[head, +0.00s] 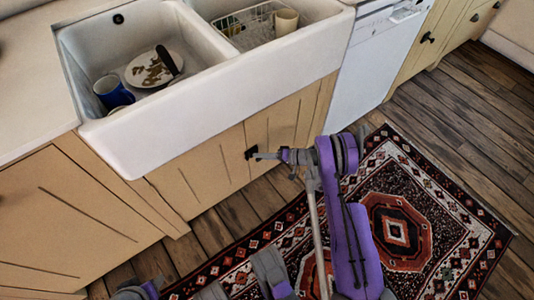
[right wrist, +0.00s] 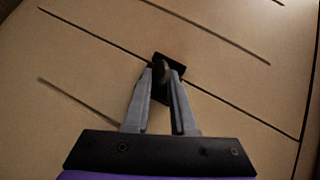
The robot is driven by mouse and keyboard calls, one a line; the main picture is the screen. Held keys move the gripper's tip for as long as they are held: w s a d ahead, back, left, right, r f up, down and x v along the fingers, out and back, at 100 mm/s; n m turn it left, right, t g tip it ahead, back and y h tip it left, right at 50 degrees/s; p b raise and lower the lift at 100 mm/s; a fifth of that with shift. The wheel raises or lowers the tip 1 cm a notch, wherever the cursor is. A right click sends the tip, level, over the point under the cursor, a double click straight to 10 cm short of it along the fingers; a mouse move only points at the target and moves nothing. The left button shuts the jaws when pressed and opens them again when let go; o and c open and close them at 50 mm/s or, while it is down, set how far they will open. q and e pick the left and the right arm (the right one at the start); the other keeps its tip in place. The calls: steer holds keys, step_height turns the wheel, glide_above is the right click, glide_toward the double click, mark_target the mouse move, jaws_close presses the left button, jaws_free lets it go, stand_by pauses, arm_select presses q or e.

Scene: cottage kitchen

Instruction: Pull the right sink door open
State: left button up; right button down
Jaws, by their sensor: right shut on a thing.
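The right sink door (head: 290,120) is a cream panel with grooves under the white sink, and it looks closed, flush with the cabinet front. Its small dark knob (right wrist: 162,70) on a black backplate shows in the right wrist view, between the fingertips. My right gripper (head: 257,155) reaches the knob from the right in the head view. In the right wrist view the gripper's (right wrist: 162,77) grey fingers are shut on the knob, hiding part of it. The left sink door (head: 200,170) is beside it, also looking closed. My left gripper cannot be made out.
The white double sink (head: 220,100) overhangs the doors and holds a plate (head: 154,70), a blue mug (head: 113,92) and a wire rack (head: 245,25). A white dishwasher (head: 375,60) stands to the right. A patterned rug (head: 440,200) lies on the otherwise clear wooden floor.

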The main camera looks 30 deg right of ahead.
steer(key=shift+f+m+t+y, duration=0.15)
steer(key=shift+m+t+y, duration=0.15)
steer(key=shift+m+y, duration=0.15)
arm_select(q)
steer(key=shift+d, duration=0.1)
arm_select(e)
steer(key=shift+m+t+y, duration=0.4)
steer(key=shift+m+y, duration=0.25)
steer(key=shift+y, duration=0.1)
arm_select(q)
steer(key=shift+d, duration=0.1)
arm_select(e)
steer(key=shift+s, duration=0.2)
